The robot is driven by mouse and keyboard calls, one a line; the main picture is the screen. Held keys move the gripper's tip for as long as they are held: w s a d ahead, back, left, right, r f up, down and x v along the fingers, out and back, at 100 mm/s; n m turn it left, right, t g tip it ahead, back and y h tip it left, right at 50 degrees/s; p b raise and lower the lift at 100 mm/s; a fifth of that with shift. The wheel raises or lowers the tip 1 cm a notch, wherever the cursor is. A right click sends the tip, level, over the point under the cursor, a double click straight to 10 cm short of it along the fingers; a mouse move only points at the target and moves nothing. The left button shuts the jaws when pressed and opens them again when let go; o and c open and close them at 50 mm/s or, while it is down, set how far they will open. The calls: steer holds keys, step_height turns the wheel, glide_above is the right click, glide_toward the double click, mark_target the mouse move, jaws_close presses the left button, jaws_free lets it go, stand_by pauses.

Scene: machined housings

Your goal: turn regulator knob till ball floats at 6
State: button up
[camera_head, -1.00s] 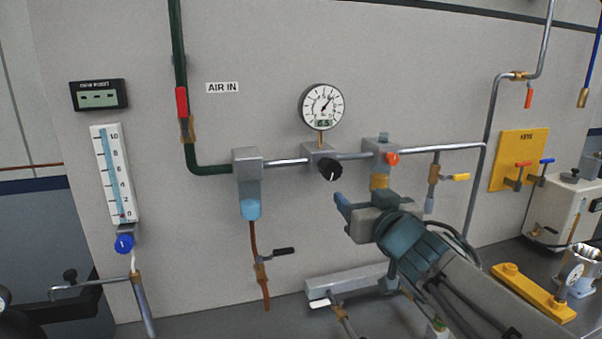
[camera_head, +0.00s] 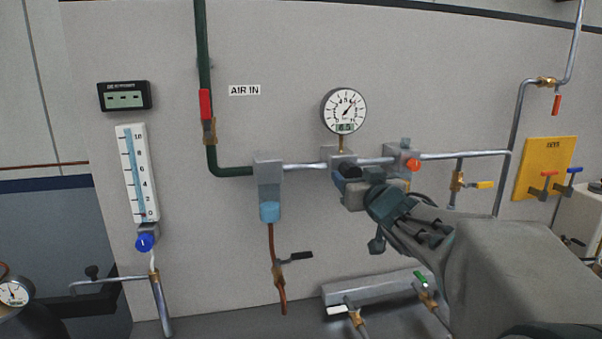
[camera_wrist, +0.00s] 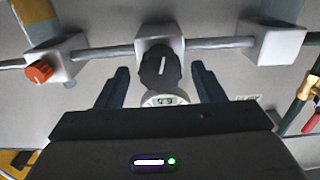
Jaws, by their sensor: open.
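The black regulator knob (camera_head: 351,171) sits on the pipe block below the round gauge (camera_head: 344,110), partly covered by my gripper (camera_head: 345,184) in the head view. In the wrist view the knob (camera_wrist: 159,68) shows a pale pointer line, and my open gripper (camera_wrist: 160,79) has one finger on each side of it, with gaps. A blue knob (camera_head: 146,242) sits under the tube.
An orange-red knob (camera_head: 411,165) is on the block just right of the regulator. A filter with a blue bowl (camera_head: 270,211) hangs to the left. A yellow-handled valve (camera_head: 483,185) is further right.

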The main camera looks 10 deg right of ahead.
steer(key=shift+w, duration=1.25)
steer(key=c, duration=1)
steer(key=shift+o, duration=0.2)
steer(key=shift+n, duration=0.3)
steer(key=n+b, duration=0.3)
steer(key=n, duration=0.1)
steer(key=shift+f+n, duration=0.1)
steer(key=shift+n, duration=0.2)
steer(key=shift+n+b, duration=1.1)
steer(key=shift+n, duration=1.2)
